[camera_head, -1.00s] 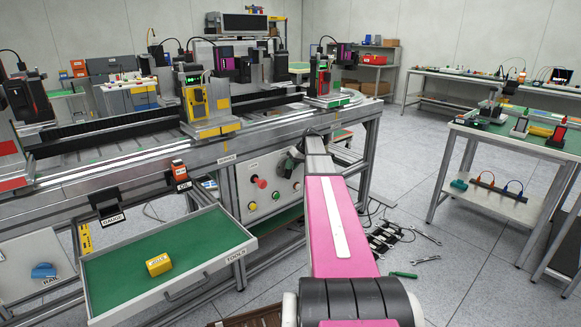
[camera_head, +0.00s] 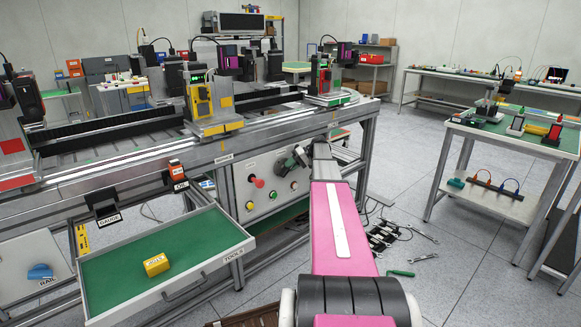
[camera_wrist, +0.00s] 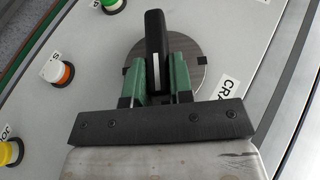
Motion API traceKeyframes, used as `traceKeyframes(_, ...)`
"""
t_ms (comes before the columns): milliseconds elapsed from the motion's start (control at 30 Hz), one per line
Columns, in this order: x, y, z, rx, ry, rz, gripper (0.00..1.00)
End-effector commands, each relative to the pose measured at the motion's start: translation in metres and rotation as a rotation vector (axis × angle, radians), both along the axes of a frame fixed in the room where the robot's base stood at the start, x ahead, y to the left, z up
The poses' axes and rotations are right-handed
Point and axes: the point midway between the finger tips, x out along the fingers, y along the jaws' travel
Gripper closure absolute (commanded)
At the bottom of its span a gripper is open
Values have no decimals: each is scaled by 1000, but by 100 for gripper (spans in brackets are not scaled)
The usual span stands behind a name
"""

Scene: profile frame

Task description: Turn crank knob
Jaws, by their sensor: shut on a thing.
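The crank knob (camera_wrist: 155,45) is a black bar handle with a white line, on a round grey dial. It sits on the white control panel of the long machine bench, beside a label partly reading "CRA". My gripper (camera_wrist: 158,78) has its green fingers closed on both sides of the black handle in the wrist view. In the head view my gripper (camera_head: 293,160) is at the right part of the panel (camera_head: 243,188), at the end of my pink arm, and the knob itself is hidden there.
Red (camera_head: 259,183) and yellow (camera_head: 250,205) buttons sit left on the panel. An open green-lined drawer (camera_head: 215,240) juts out below, holding a yellow block (camera_head: 156,264). Tools and black parts lie on the floor to the right. A side table (camera_head: 490,130) stands further right.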

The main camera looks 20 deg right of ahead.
Motion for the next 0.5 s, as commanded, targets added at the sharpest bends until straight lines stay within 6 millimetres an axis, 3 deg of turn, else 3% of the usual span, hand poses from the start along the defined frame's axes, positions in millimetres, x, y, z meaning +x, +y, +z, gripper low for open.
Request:
traceKeyframes(333,0,0,0,2,0,-1,100)
traceKeyframes(367,0,0,0,2,0,-1,72)
traceKeyframes(400,0,0,0,2,0,-1,59)
traceKeyframes(433,0,0,0,2,0,-1,53)
traceKeyframes(500,0,0,0,2,0,-1,53)
